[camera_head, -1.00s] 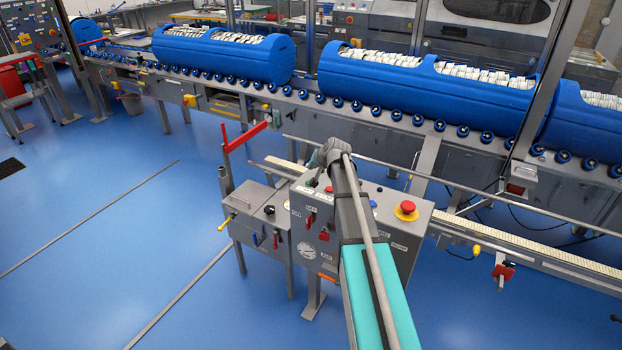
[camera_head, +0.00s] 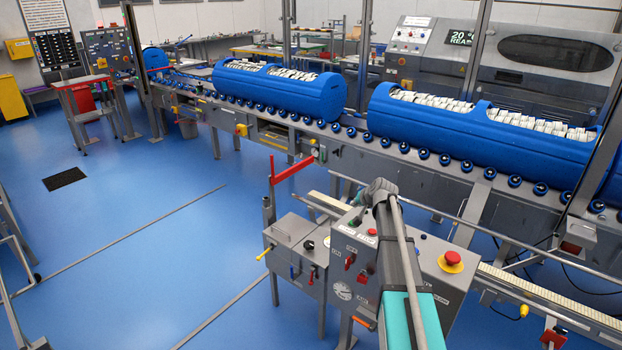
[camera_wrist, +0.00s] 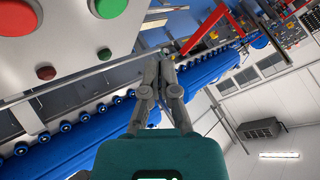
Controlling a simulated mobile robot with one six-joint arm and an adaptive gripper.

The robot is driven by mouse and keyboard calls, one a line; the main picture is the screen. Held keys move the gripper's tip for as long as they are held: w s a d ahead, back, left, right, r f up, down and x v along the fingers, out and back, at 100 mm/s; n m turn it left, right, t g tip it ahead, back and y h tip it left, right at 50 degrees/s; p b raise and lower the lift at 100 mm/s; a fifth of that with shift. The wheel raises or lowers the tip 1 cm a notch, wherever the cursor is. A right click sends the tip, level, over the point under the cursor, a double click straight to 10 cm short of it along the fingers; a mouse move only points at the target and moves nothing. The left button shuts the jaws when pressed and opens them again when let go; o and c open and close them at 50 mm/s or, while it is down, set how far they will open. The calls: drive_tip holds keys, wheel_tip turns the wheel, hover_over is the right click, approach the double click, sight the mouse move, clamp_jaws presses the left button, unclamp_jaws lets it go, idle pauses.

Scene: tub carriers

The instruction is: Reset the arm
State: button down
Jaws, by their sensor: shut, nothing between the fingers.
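My gripper (camera_wrist: 158,62) shows in the wrist view with its two grey fingers closed together and nothing between them. In the head view my gripper (camera_head: 372,190) is at the far end of my arm, in front of the grey control box (camera_head: 352,238). The wrist view shows the control box (camera_wrist: 75,22) close by at upper left, with a red and a green button on its face. The fingers appear apart from the box. From the head view I cannot make out the fingertips clearly.
Blue tub carriers (camera_head: 282,92) full of white items lie on the roller conveyor (camera_head: 345,131) behind the box. A red lever (camera_head: 294,167) stands left of it. A red emergency button (camera_head: 453,258) sits on its right side. The blue floor (camera_head: 140,270) at left is mostly open.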

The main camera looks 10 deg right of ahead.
drive_tip(key=s+a+f+n+g, duration=0.2)
drive_tip(key=s+a, duration=0.4)
drive_tip(key=s, duration=0.5)
drive_tip(key=s+a+f+n+g+h, duration=0.1)
drive_tip(key=s+a+n+g, duration=0.1)
drive_tip(key=s+a+g, duration=0.2)
drive_tip(key=s+a+f+n+g+h, duration=0.1)
drive_tip(key=s+a+f+n+g, duration=0.1)
drive_tip(key=s+a, duration=0.8)
drive_tip(key=s+g, duration=0.1)
drive_tip(key=s, duration=0.7)
drive_tip(key=shift+s+f, duration=0.3)
drive_tip(key=c, duration=1.4)
unclamp_jaws()
